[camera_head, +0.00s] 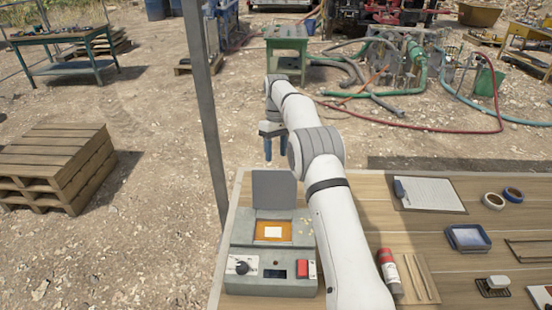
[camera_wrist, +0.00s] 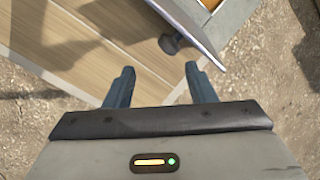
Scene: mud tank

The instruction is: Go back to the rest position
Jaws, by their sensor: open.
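My gripper (camera_head: 268,148) hangs beyond the far edge of the wooden table (camera_head: 390,240), behind the raised lid of a grey device. In the wrist view my gripper (camera_wrist: 161,88) is open, with its two fingers apart and nothing between them. My white arm reaches forward over the table. The grey device (camera_head: 240,262) stands at the table's left end with its lid (camera_head: 275,189) up. An orange panel with a white piece shows inside it. In the wrist view the lid's edge (camera_wrist: 185,25) and a dark knob (camera_wrist: 172,44) are just past the fingertips.
A grey post (camera_head: 205,110) stands left of my arm. Pallets (camera_head: 55,165) are at left; hoses (camera_head: 400,60) lie behind. Bare ground lies beyond the table.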

